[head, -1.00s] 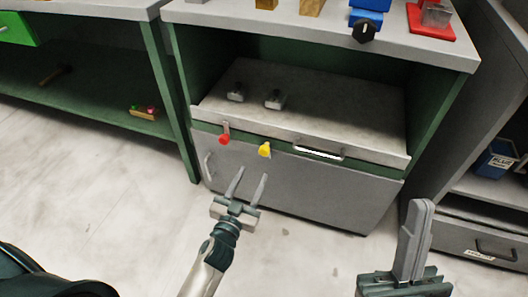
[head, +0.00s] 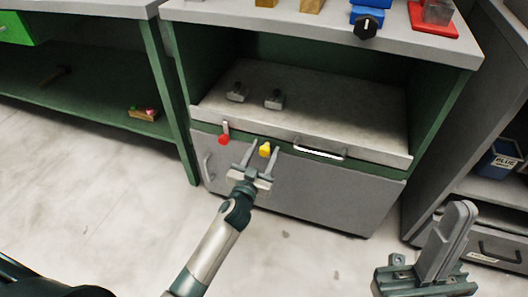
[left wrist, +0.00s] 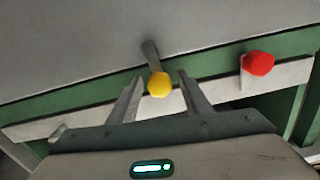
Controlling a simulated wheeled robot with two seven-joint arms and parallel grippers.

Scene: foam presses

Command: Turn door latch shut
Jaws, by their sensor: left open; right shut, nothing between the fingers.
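A latch with a yellow knob (head: 264,149) sits on the front edge of the cabinet, above the grey door (head: 310,195). A second latch with a red knob (head: 224,139) is to its left. My left gripper (head: 262,152) is open, with its fingers on either side of the yellow knob. In the left wrist view the yellow knob (left wrist: 159,84) shows between the fingertips, with a gap on each side, and the red knob (left wrist: 258,63) is to the right. My right gripper (head: 457,230) is shut and empty at the lower right, far from the latches.
A bar handle (head: 318,153) is right of the yellow knob, and a vertical handle (head: 208,167) is at the door's left side. Small metal blocks (head: 274,100) sit on the shelf. A drawer unit (head: 490,246) stands at right. The floor at left is clear.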

